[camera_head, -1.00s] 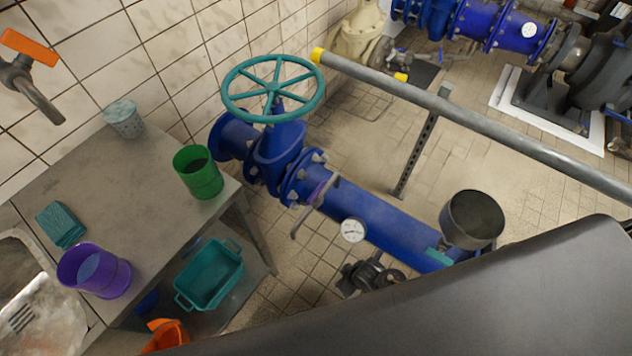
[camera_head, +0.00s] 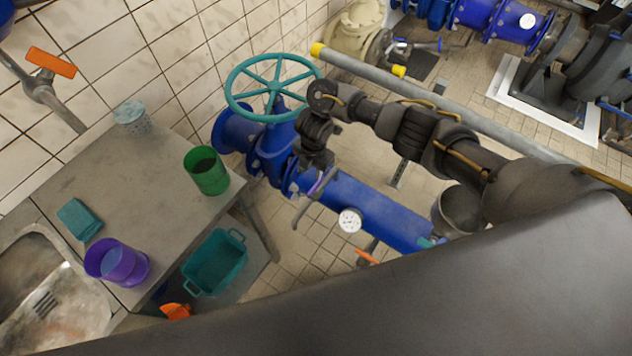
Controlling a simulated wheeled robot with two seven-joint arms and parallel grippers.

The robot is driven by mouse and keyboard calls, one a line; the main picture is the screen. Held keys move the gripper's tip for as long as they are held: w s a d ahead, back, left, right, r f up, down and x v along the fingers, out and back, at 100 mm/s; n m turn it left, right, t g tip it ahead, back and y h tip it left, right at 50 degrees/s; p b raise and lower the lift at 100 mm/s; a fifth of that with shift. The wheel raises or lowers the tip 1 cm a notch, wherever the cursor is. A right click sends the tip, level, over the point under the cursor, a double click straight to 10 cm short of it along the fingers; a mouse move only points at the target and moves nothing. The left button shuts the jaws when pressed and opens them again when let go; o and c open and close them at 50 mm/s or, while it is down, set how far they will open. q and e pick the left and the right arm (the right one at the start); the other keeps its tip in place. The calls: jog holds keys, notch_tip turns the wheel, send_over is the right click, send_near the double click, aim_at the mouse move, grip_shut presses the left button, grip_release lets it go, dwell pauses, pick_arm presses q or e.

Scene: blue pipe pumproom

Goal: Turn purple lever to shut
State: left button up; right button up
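The purple lever (camera_head: 322,181) sits on top of the blue pipe, just right of the flanged valve body. Its grey handle part (camera_head: 303,214) hangs down over the near side of the pipe. My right gripper (camera_head: 318,162) points down at the pipe, just above and beside the purple lever. Its fingers are small and dark, so I cannot tell whether they are open or whether they touch the lever. My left gripper is not in view.
A teal handwheel (camera_head: 274,88) stands close left of my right wrist. A grey rail (camera_head: 480,122) runs behind my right arm. A pressure gauge (camera_head: 350,220) and a grey funnel (camera_head: 458,212) are farther along the pipe. A metal table (camera_head: 150,185) with cups is at left.

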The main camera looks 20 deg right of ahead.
jog(key=d, duration=0.1)
jog(key=b, duration=0.5)
send_over(316, 184)
notch_tip(316, 184, down, 6)
jog(key=shift+s+a, duration=0.1)
notch_tip(316, 184, down, 3)
jog(key=shift+f+b, duration=0.1)
jog(key=shift+b, duration=0.35)
jog(key=shift+f, duration=0.5)
grip_shut()
